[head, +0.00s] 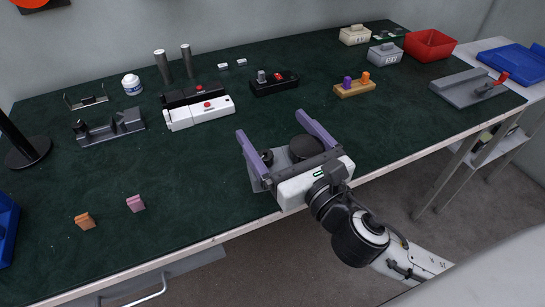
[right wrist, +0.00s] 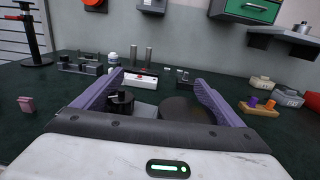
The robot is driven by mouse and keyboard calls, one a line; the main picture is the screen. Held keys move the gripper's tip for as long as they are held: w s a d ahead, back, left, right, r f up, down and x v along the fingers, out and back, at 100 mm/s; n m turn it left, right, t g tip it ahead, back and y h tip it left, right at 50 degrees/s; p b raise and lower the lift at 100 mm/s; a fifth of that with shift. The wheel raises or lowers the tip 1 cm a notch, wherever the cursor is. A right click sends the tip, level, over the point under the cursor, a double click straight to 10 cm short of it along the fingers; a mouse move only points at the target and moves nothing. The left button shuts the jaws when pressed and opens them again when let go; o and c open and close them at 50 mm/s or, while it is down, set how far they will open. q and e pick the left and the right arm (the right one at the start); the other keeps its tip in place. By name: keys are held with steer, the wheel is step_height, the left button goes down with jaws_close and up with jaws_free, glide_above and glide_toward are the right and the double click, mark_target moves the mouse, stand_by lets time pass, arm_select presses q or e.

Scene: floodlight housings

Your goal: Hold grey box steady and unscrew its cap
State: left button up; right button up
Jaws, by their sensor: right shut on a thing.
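The grey box (head: 282,160) is near the front edge of the table, partly hidden by my right gripper. It carries a large round black cap (head: 305,147) and a smaller black knob (head: 266,157). My right gripper (head: 271,124) has its two purple fingers along opposite sides of the box and is shut on it. In the right wrist view, the grey box (right wrist: 146,109) shows between the fingers, with the black knob (right wrist: 120,103) at left and the large black cap (right wrist: 184,109) at right. My left gripper is not in view.
Behind stand a white unit (head: 199,113), a black unit with a red button (head: 274,83) and a grey fixture (head: 108,126). A wooden block with pegs (head: 354,88) is to the right. Orange (head: 85,221) and pink (head: 135,203) blocks lie front left, with clear green surface around.

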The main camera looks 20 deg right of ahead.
steer(key=w+a+r+n+y+b, duration=0.25)
steer(key=w+b, duration=0.25)
steer(key=w, duration=0.7)
steer(key=shift+m+g, duration=0.3)
steer(key=shift+m, duration=0.05)
steer(key=shift+s+a+f+b, duration=0.15)
steer(key=shift+f+b, duration=0.6)
steer(key=shift+f, duration=1.7)
steer(key=shift+s+a+f+b, duration=0.15)
steer(key=shift+f+b, duration=0.55)
steer(key=shift+f, duration=1.75)
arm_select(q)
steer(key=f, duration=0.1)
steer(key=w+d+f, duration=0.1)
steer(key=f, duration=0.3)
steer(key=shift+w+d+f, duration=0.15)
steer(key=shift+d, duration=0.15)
arm_select(e)
steer(key=shift+w+r, duration=0.1)
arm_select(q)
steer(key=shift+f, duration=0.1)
arm_select(e)
steer(key=o, duration=1.8)
steer(key=shift+f, duration=0.2)
steer(key=shift+o, duration=0.2)
